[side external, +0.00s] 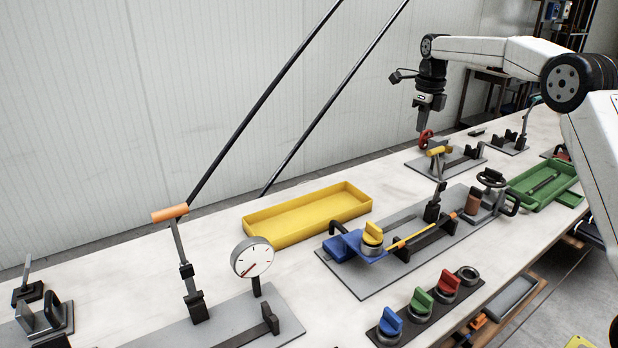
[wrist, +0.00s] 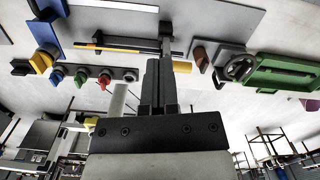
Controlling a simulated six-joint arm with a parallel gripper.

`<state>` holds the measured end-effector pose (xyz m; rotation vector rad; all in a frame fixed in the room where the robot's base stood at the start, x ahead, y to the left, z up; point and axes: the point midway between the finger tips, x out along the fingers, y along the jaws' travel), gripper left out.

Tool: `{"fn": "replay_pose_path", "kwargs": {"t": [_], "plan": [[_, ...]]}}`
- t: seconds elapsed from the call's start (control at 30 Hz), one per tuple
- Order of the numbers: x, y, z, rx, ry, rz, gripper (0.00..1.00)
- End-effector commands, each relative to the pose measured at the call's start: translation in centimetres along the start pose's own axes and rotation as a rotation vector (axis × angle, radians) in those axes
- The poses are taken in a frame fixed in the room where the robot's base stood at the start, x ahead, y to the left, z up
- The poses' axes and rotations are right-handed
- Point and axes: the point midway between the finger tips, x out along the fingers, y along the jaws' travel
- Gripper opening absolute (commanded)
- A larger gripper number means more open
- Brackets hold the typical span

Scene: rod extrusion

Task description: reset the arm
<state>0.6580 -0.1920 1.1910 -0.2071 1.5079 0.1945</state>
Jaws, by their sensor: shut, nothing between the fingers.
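My gripper (side external: 422,124) hangs from the end of my arm above the far part of the bench, pointing down. It is shut and empty. In the wrist view my gripper (wrist: 160,62) shows its fingers together, over the scene below.
A grey plate (side external: 375,288) carries a yellow knob (side external: 372,234), a lever with a yellow grip (side external: 440,151) and a handwheel (side external: 491,178). A yellow tray (side external: 262,239), green tray (side external: 536,203), dial gauge (side external: 252,257) and several coloured knobs (side external: 421,300) stand around.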

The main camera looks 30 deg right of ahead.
Motion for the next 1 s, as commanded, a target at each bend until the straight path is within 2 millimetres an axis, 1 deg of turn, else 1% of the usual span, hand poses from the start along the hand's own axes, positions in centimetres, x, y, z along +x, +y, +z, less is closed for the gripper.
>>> {"fn": "replay_pose_path", "kwargs": {"t": [0.03,0.27,0.53,0.77,1.0], "plan": [[0.2,0.8,0.0,-0.067,-0.002,-0.002,0.00],[2.0,4.0,-0.7,-0.429,-0.018,-0.018,0.00],[4.2,8.0,-2.3,-0.862,-0.031,-0.043,0.00],[6.1,11.5,-4.5,-1.230,-0.037,-0.069,0.00],[8.1,15.2,-7.5,-1.615,-0.037,-0.103,0.00]]}}
